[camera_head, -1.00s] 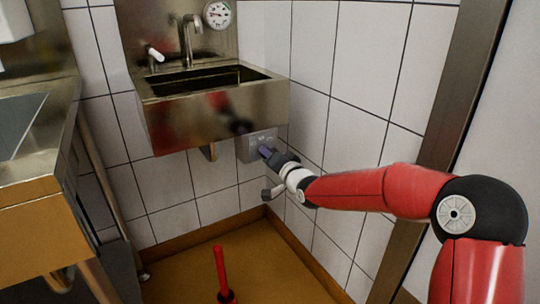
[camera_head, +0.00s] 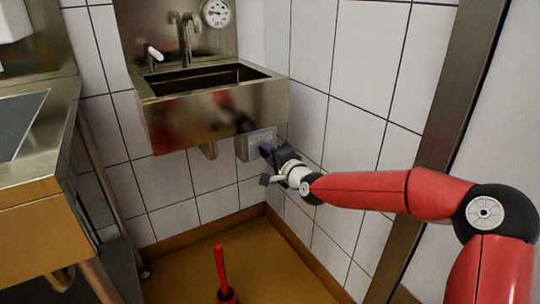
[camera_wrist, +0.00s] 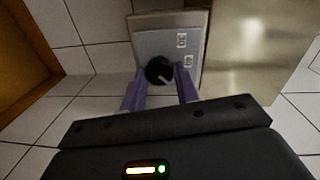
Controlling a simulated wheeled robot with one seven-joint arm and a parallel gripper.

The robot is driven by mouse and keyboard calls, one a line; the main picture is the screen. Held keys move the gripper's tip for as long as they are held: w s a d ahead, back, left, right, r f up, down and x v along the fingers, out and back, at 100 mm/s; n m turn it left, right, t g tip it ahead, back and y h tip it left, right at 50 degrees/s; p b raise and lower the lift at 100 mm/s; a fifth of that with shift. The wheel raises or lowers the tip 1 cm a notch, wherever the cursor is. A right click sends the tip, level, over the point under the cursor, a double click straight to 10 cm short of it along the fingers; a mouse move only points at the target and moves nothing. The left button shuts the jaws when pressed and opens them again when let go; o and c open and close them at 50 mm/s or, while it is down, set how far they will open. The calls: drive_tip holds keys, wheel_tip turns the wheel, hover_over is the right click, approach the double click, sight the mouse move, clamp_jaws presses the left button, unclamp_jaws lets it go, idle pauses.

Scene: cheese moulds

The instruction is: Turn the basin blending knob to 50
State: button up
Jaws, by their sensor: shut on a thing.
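The blending knob is a round black knob (camera_wrist: 158,69) with a white pointer line, on a grey plate (camera_wrist: 148,45) under the basin. In the wrist view its pointer aims to the lower right of the picture. Two small number labels (camera_wrist: 184,50) sit right of the knob, too blurred to read surely. My gripper (camera_wrist: 160,84) has its purple fingers on either side of the knob and is shut on it. In the head view my gripper (camera_head: 267,151) meets the grey control box (camera_head: 256,141), and it hides the knob there.
The steel basin (camera_head: 215,112) with a tap (camera_head: 186,38) is above the box. A round gauge (camera_head: 216,12) hangs on the wall. A red-handled plunger (camera_head: 220,268) stands on the floor. A steel counter (camera_head: 45,150) is at left. Tiled wall (camera_head: 350,95) flanks my arm.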

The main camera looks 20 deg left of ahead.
idle(0.3)
drive_tip(key=o, duration=1)
drive_tip(key=shift+c, duration=0.2)
drive_tip(key=v, duration=0.7)
drive_tip(key=shift+s+d, duration=0.25)
drive_tip(key=shift+d, duration=0.05)
